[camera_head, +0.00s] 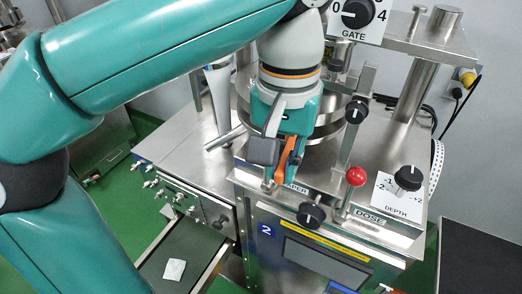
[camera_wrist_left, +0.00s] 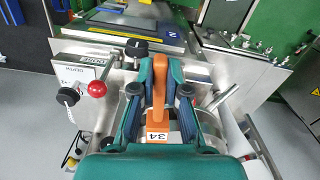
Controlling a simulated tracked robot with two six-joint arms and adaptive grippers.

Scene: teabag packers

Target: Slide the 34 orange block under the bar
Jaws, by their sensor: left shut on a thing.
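The orange block (camera_head: 286,157) is between the fingers of my left gripper (camera_head: 279,160), over the steel machine's front top edge. In the left wrist view the block (camera_wrist_left: 160,107) shows its white "34" label at the near end, and my left gripper (camera_wrist_left: 158,92) is shut on it, with a dark-padded finger on each side. The block's far end reaches past the fingertips toward the machine front. In the head view most of the block is hidden by the gripper. I cannot tell which steel part is the bar, nor whether the block touches the machine. My right gripper is not in view.
Close by on the machine are a black knob (camera_head: 311,214), a red ball lever (camera_head: 356,176) and the DEPTH dial (camera_head: 408,178). An upright steel post (camera_head: 350,125) stands right of the gripper. A white teabag (camera_head: 174,270) lies on the dark conveyor (camera_head: 158,262) at lower left.

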